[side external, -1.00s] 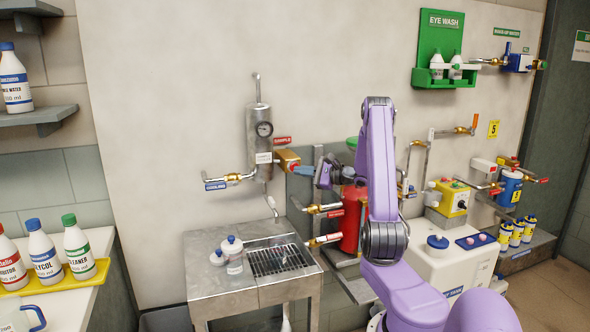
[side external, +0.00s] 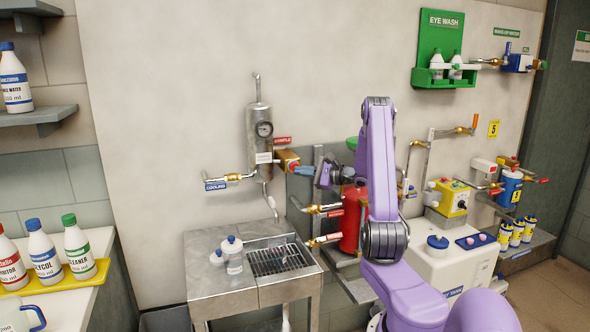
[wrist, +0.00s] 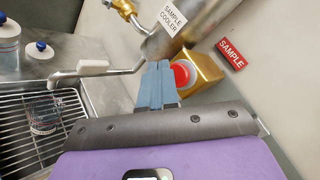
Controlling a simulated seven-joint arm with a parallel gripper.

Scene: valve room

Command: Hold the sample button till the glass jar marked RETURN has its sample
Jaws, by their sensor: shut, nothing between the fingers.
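The red sample button (wrist: 182,75) sits in a brass block (wrist: 205,76) beside the red SAMPLE sign (wrist: 231,54). My gripper (wrist: 157,68) is shut, with its blue fingertips at the button's edge; I cannot tell if they press it. In the side view my gripper (side external: 301,170) reaches the block from the right. A clear glass jar (wrist: 44,118) stands on the drain grating (wrist: 18,128); its marking and any liquid in it cannot be read. The steel sample cooler (side external: 258,140) hangs above, with its bent spout (side external: 273,205) over the sink. No stream is discernible.
A blue-capped bottle (side external: 233,257) and a loose blue-topped cap (side external: 217,258) stand on the steel sink top (side external: 205,282). A cooling valve (side external: 232,178) is left of the cooler. Red-handled valves (side external: 322,208) and a red cylinder (side external: 351,225) stand close to my arm.

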